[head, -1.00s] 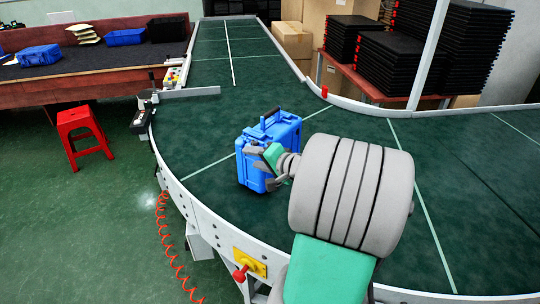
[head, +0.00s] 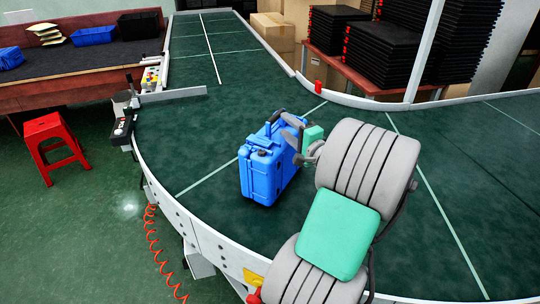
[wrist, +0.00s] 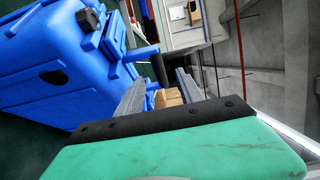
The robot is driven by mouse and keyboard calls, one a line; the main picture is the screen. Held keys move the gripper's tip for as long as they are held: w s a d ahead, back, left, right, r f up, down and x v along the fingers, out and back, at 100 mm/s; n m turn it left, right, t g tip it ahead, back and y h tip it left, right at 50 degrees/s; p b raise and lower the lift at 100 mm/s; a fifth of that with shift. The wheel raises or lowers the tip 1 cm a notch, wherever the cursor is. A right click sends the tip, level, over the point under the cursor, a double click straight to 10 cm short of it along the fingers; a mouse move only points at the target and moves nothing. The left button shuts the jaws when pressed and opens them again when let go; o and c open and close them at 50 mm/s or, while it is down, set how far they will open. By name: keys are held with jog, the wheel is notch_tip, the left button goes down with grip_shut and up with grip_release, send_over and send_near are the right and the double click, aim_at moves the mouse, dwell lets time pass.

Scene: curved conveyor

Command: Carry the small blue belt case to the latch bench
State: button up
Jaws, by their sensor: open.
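The blue belt case (head: 258,178) stands upright on the dark green curved belt, with its handle (head: 274,121) on top. My gripper (head: 285,127) is open at the upper right of the case, with its fingers close to the handle. In the wrist view, the case (wrist: 50,85) fills the left side and the grey fingers (wrist: 158,92) are just right of it, near the handle. I cannot tell whether the fingers touch the handle. A dark-topped bench (head: 80,64) stands at the far left; nothing visible marks it as the latch bench.
The belt (head: 205,130) has clear room around the case, inside a pale raised rim. A red stool (head: 52,140) stands on the floor at left. Blue bins (head: 92,36) and a blue item (head: 10,57) sit on the bench. Black tray stacks (head: 355,45) stand behind the belt.

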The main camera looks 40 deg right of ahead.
aim_at(278, 118)
jog(key=p+x, duration=0.1)
jog(key=x, duration=0.6)
jog(key=shift+w+f, duration=0.1)
jog(key=shift+c, duration=0.2)
grip_shut()
dwell(0.8)
